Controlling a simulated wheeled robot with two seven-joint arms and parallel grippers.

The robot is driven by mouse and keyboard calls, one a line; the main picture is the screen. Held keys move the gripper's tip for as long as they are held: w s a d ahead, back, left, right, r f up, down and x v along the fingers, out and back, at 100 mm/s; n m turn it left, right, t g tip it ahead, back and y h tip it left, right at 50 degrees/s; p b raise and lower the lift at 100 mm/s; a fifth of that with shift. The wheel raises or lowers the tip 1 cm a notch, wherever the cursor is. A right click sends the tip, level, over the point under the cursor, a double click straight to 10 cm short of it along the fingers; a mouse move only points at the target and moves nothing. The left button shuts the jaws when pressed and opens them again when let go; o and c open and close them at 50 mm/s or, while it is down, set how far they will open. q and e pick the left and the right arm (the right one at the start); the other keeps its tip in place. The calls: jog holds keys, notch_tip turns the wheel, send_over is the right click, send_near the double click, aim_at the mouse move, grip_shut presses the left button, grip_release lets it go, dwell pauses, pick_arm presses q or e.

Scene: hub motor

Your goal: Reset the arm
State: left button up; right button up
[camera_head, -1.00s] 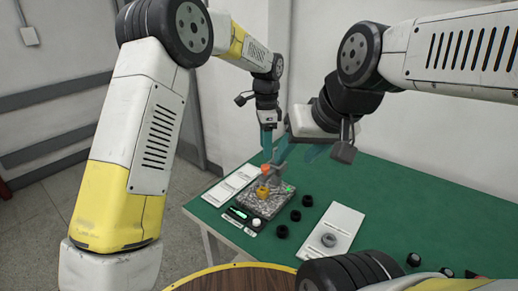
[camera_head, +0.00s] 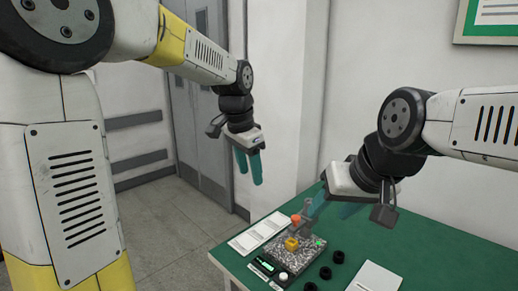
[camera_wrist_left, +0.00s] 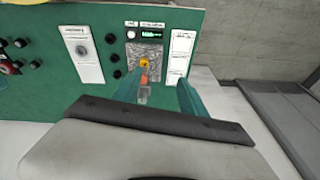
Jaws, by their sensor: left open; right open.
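My left gripper (camera_head: 249,170) hangs open and empty above the floor side, left of the table, with its teal fingers pointing down. Its fingers also show open in the left wrist view (camera_wrist_left: 157,92). My right gripper (camera_head: 329,210) is open above the green table (camera_head: 440,250), close to the grey stand. The stand's speckled base (camera_head: 301,251) carries a yellow part (camera_head: 291,243) and an orange-topped piece (camera_head: 296,218). In the left wrist view the yellow part (camera_wrist_left: 144,62) lies beyond my fingers. Whether the right fingers touch the stand cannot be told.
Several black round parts (camera_head: 326,272) lie right of the stand. A white sheet (camera_head: 375,278) lies farther right, and another sheet (camera_head: 259,232) lies left. A small device with a display (camera_head: 264,265) sits in front. A wall corner (camera_head: 275,100) rises behind my left gripper.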

pick_arm(q)
jog(key=s+a+n+t, duration=0.2)
jog(key=s+a+n, duration=0.3)
jog(key=s, duration=0.4)
jog(key=s+a+n+t, duration=0.2)
jog(key=s+a+n, duration=0.3)
jog(key=s+a, duration=0.2)
jog(key=shift+s+r+h, duration=0.3)
jog(key=shift+s, duration=0.95)
pick_arm(e)
jog(key=shift+o, duration=0.4)
jog(key=shift+w, duration=0.1)
